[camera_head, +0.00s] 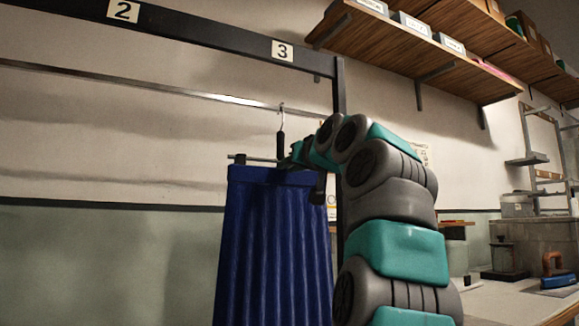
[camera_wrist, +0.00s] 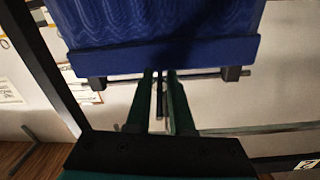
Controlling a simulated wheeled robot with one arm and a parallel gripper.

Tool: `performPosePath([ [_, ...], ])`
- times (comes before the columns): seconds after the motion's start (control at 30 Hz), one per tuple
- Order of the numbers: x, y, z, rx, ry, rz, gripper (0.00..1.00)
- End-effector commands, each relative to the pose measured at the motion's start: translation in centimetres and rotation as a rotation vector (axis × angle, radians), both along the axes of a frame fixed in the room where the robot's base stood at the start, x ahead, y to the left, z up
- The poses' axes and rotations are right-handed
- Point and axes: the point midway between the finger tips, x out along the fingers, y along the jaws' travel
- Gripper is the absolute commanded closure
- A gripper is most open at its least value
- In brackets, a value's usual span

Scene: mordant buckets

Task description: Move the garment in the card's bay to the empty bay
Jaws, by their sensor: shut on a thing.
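A long dark blue garment (camera_head: 270,245) hangs from a hanger (camera_head: 281,132) with a dark stem and a crossbar, below the plate numbered 3. The hanger's hook is at the height of the metal rail (camera_head: 200,92); I cannot tell whether it rests on it. My gripper (camera_head: 286,155) is at the hanger's stem, just above the garment's top edge, its tips partly hidden. In the wrist view my gripper (camera_wrist: 160,78) is shut on the stem, with the garment (camera_wrist: 160,30) beyond. No garment shows on the rail below the plate numbered 2 (camera_head: 123,10).
A dark rack frame (camera_head: 200,27) carries the number plates, with its upright (camera_head: 339,85) right of the plate numbered 3 (camera_head: 282,50). Wooden shelves (camera_head: 425,50) with boxes project from the wall at upper right. A counter (camera_head: 515,303) with tools stands at lower right. Left of the garment is open.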

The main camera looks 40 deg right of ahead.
Motion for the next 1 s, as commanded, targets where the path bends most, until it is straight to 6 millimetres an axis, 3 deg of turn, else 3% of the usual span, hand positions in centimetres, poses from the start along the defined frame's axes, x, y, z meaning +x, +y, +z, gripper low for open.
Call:
performPosePath([
  [0.23,-0.04,0.04,0.11,-0.001,-0.002,0.001,1.0],
  [0.27,-0.04,0.04,0.11,-0.001,-0.002,0.001,0.76],
  [0.53,-0.01,0.02,0.06,0.0,-0.001,0.0,0.46],
  [1.0,-0.72,0.22,-0.02,0.0,-0.001,0.0,0.44],
])
